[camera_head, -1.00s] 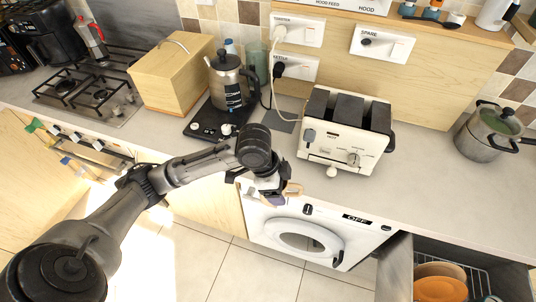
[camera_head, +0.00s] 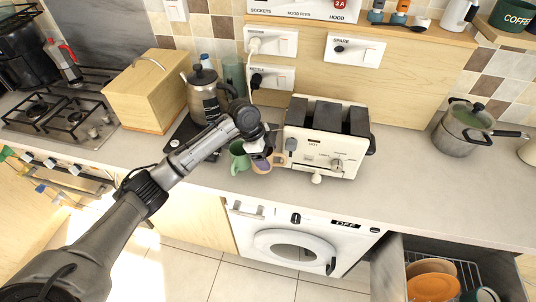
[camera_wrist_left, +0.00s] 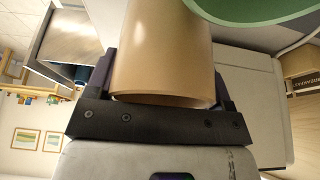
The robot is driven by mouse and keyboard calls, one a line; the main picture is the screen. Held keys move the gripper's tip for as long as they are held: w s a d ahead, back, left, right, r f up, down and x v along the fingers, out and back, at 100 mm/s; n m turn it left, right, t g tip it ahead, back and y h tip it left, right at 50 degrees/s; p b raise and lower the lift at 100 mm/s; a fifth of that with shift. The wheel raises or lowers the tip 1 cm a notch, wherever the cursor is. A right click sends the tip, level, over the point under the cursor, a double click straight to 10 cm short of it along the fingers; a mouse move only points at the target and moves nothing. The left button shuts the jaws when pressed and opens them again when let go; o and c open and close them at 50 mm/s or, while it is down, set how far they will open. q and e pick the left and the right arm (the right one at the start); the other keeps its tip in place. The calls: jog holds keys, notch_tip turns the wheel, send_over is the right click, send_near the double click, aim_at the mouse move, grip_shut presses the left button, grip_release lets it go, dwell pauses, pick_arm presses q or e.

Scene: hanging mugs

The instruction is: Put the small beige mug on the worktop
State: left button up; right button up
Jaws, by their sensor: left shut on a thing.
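The small beige mug (camera_wrist_left: 163,55) is between the two fingers of my left gripper (camera_head: 259,158), which is shut on it. In the head view the mug (camera_head: 262,168) shows partly behind the gripper, over the worktop (camera_head: 205,174) just left of the toaster. I cannot tell whether its base touches the worktop. A green mug (camera_head: 238,158) stands close to its left; its rim also shows in the left wrist view (camera_wrist_left: 262,20). My right gripper is not in view.
The cream toaster (camera_head: 325,140) stands close on the right, and the kettle (camera_head: 205,97) behind left. A wooden bread box (camera_head: 148,92) is further left. The worktop is clear between toaster and pot (camera_head: 462,130). An open dishwasher rack holds orange dishes (camera_head: 433,280).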

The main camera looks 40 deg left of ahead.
pick_arm(q)
jog(key=shift+w+a, duration=0.25)
jog(key=shift+w, duration=0.25)
jog(key=shift+w+a, duration=0.25)
jog(key=shift+w, duration=0.25)
jog(key=shift+f+p, duration=0.75)
jog(key=shift+f, duration=1.05)
jog(key=o, duration=1.1)
jog(key=shift+o, duration=0.2)
jog(key=b+v, duration=0.2)
jog(key=v, duration=0.8)
jog(key=shift+s+a+r, duration=0.1)
jog(key=shift+a+r, duration=0.05)
jog(key=shift+r, duration=0.25)
jog(key=shift+s+a+r, duration=0.1)
jog(key=shift+a+r, duration=0.1)
jog(key=shift+r, duration=0.4)
